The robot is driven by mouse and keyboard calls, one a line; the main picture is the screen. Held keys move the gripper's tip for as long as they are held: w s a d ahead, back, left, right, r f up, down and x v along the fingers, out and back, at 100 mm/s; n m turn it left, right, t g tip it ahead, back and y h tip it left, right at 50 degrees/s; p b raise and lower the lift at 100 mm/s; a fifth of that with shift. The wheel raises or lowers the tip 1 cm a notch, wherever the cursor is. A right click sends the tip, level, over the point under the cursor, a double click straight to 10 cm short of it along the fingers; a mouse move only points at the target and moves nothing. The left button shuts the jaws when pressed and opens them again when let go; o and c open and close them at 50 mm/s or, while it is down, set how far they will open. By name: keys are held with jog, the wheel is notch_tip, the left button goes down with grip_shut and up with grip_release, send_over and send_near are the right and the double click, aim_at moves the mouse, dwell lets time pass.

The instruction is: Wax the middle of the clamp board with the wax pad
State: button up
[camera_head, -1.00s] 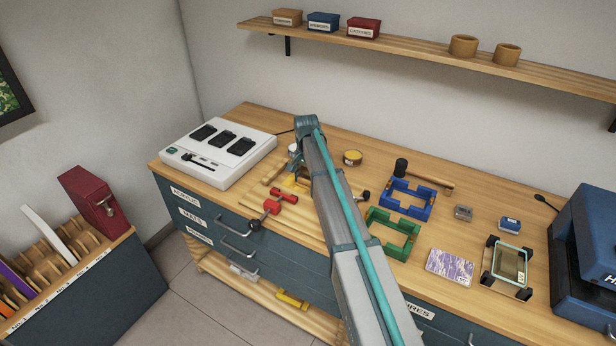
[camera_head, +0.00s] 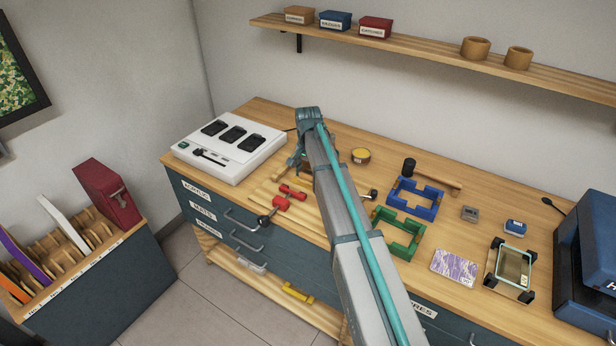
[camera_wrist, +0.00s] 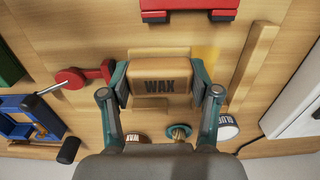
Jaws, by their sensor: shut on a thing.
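The wax pad (camera_wrist: 158,72) is a tan block marked WAX, held between the two fingers of my gripper (camera_wrist: 160,80) in the wrist view. It is over the clamp board (camera_wrist: 115,22), a light wooden board. I cannot tell whether the pad touches the board. A yellowish patch (camera_wrist: 206,53) shows on the wood just right of the pad. Red clamps stand at the left (camera_wrist: 85,77) and top (camera_wrist: 190,6) of the wrist view. In the head view, the clamp board (camera_head: 262,191) is at the left of the bench, and my arm mostly hides the gripper and pad.
A wooden strip (camera_wrist: 252,65) lies right of the pad. Blue (camera_head: 414,198) and green (camera_head: 398,232) frames and a mallet (camera_head: 430,172) are right of my arm; a white charger-like unit (camera_head: 228,148) is left.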

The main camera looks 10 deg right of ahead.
jog(key=shift+r+p, duration=0.7)
jog(key=shift+r, duration=0.95)
jog(key=shift+a+f, duration=0.1)
